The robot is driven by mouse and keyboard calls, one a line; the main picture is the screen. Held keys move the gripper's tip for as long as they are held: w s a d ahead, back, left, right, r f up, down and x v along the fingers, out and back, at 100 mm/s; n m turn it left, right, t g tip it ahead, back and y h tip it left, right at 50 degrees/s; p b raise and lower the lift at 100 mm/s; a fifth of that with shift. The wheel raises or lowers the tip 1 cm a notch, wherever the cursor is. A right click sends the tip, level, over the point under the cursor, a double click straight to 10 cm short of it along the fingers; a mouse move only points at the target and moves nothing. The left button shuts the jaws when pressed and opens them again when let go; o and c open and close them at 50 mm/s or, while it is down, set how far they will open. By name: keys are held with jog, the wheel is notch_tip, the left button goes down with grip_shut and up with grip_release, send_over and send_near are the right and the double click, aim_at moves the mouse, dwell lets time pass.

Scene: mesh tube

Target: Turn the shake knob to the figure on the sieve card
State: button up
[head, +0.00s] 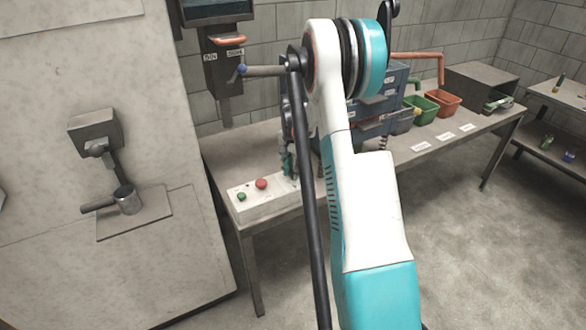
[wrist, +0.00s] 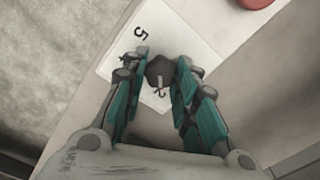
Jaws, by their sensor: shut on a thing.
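The dark shake knob (wrist: 160,74) stands on a white dial plate (wrist: 178,35) in the wrist view. A figure 5 shows at the plate's upper left and a figure 2 just below the knob. My gripper (wrist: 163,62) has its teal fingers on both sides of the knob, shut on it. In the head view my gripper (head: 287,164) is at the right end of the pale control box (head: 262,208), partly behind my arm. The knob is hidden there. I cannot make out which card is the sieve card or read its figure.
The control box carries a green button (head: 241,196) and a red button (head: 261,183). On the bench are a green bin (head: 419,108), an orange-red bin (head: 443,103) and small white labels (head: 445,135). A large grey machine (head: 90,60) stands at left. The floor at right is clear.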

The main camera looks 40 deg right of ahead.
dwell(0.3)
jog(key=o, duration=1)
jog(key=shift+o, duration=0.2)
notch_tip(320, 180, up, 12)
dwell(0.4)
